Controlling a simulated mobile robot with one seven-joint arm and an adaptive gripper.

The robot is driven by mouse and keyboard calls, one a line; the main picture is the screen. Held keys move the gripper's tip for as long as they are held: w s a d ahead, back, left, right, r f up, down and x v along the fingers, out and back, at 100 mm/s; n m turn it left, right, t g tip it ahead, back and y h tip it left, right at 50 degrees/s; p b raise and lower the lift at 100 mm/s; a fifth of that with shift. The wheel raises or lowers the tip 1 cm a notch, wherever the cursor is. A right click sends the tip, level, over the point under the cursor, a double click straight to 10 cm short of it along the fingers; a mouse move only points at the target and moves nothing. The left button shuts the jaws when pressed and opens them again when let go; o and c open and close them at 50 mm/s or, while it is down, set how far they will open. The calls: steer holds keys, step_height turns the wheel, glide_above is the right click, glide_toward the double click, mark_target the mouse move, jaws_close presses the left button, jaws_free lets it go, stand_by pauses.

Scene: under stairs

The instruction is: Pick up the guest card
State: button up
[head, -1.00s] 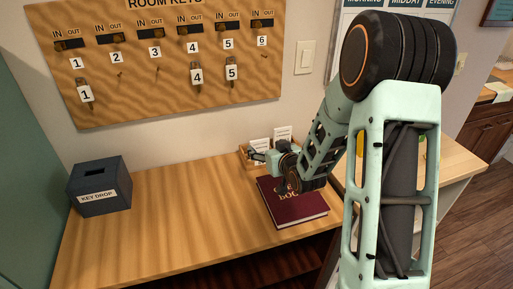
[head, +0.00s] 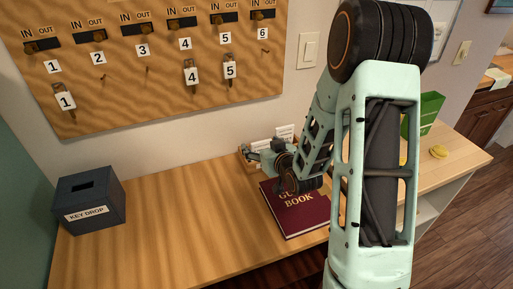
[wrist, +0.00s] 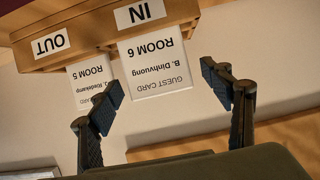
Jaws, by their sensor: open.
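A white guest card reading "ROOM 6, B. Dinhvuong" (wrist: 158,72) stands at the "IN" side of a wooden holder (wrist: 85,27) and appears upside down in the wrist view. A second card, for "ROOM 5" (wrist: 90,84), is at the "OUT" side. My gripper (wrist: 165,94) is open and empty, its fingers on either side of the Room 6 card's free end. I cannot tell how far the card reaches between them. In the head view my gripper (head: 262,157) is at the holder, partly covering it; the cards (head: 285,133) show small behind it.
A dark red guest book (head: 298,212) lies just in front of the holder, below my wrist. A key drop box (head: 90,200) stands at the left. The desk (head: 175,225) between them is clear. A green box (head: 428,110) and a yellow object (head: 438,152) are at the right.

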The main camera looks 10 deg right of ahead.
steer(key=shift+w+f, duration=0.1)
steer(key=shift+w, duration=0.2)
steer(key=c, duration=1.2)
steer(key=shift+c, duration=0.2)
